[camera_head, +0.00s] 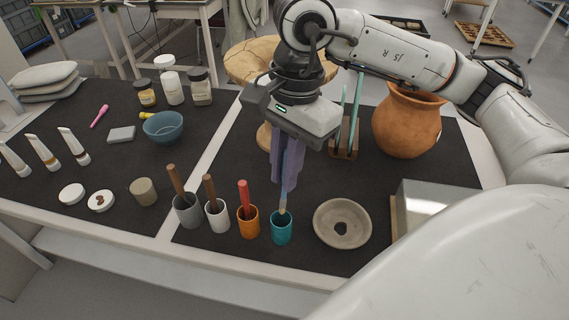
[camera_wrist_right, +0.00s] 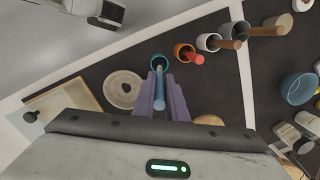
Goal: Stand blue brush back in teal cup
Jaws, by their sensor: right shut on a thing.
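The teal cup (camera_head: 281,232) stands upright on the dark mat near its front edge. My right gripper (camera_head: 285,184), with purple fingers, is above the cup and shut on the blue brush (camera_head: 284,193). The brush is near upright, and its pale lower end is at the cup's mouth; I cannot tell how far inside it is. In the right wrist view the brush (camera_wrist_right: 160,88) lies between the purple fingers and points at the cup (camera_wrist_right: 158,61). The fingers hide part of the brush. My left gripper is not in view.
An orange cup (camera_head: 249,226) with a red-handled tool stands close left of the teal cup. White (camera_head: 218,221) and grey (camera_head: 187,215) cups with brown-handled tools stand further left. A ring-shaped clay piece (camera_head: 342,223) lies close right. A terracotta jar (camera_head: 407,122) stands behind, right.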

